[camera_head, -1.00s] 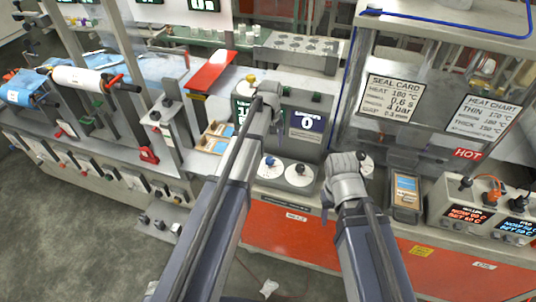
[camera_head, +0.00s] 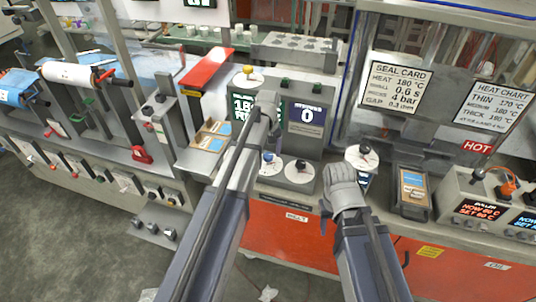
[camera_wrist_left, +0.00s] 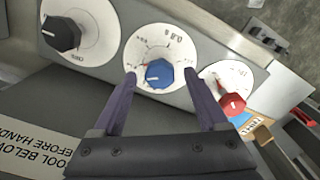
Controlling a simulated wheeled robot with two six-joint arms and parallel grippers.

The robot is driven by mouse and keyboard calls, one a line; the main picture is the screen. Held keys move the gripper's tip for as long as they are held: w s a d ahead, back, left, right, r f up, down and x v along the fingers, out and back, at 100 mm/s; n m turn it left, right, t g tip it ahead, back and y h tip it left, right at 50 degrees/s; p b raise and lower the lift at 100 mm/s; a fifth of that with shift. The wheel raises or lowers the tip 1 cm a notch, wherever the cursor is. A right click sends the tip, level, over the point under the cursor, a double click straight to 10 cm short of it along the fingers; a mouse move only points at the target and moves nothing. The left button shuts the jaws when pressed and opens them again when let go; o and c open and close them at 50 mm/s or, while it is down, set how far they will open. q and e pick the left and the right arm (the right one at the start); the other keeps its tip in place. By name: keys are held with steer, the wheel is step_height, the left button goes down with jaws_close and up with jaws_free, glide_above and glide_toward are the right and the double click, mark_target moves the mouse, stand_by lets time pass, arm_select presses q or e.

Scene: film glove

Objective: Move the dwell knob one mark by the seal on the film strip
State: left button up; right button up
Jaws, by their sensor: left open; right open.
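In the head view my left gripper (camera_head: 271,122) is over the control box. My right gripper (camera_head: 338,190) is below a dial with a black knob (camera_head: 364,149); its fingers are hard to see. I cannot identify the seal on the film strip.
A black knob (camera_wrist_left: 62,33) and a red knob (camera_wrist_left: 232,104) flank the blue one. The box bears two screens, one (camera_head: 306,116) reading 0. The seal card (camera_head: 396,87) lists 180 °C, 0.6 s and 4 bar. A HOT sign (camera_head: 478,147) is at right.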

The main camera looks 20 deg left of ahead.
arm_select(q)
steer(key=shift+c, duration=0.3)
jaws_close()
steer(key=shift+m, duration=0.4)
steer(key=m, duration=0.4)
steer(key=shift+m, duration=0.4)
steer(key=m, duration=0.5)
steer(key=shift+d+m, duration=0.1)
steer(key=shift+m, duration=0.6)
